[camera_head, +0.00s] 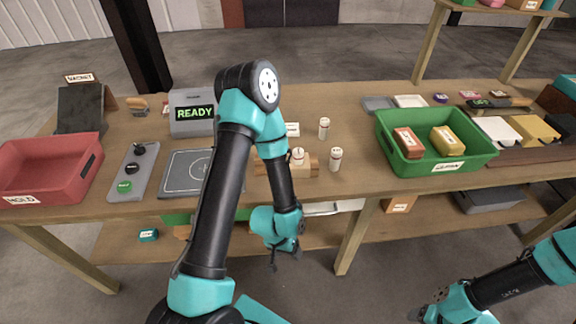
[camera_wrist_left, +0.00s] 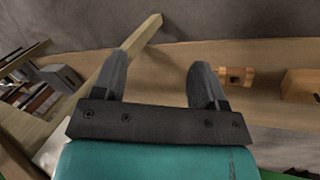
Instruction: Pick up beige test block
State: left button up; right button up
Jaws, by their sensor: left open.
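A beige, wood-coloured block (camera_head: 301,171) lies on the tabletop right of the pad, partly hidden behind my left arm; I cannot tell for certain that it is the test block. My left gripper (camera_head: 284,262) points down in front of the table's front edge, below the tabletop and apart from the block. In the left wrist view its two dark fingers (camera_wrist_left: 160,82) are spread with nothing between them. A small wooden piece (camera_wrist_left: 236,75) shows to their right there. My right gripper (camera_head: 424,314) is at the bottom right, partly cut off, its jaws unclear.
White capped cylinders (camera_head: 336,160) stand beside the beige block. A green bin (camera_head: 470,150) on the right holds a red-brown and a yellowish block. A red HOLD bin (camera_head: 50,180), button panel (camera_head: 130,172), dark pad (camera_head: 186,175) and READY display (camera_head: 193,113) stand left.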

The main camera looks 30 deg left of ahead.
pick_arm(q)
jog(key=o, duration=0.6)
jog(key=shift+o, duration=0.2)
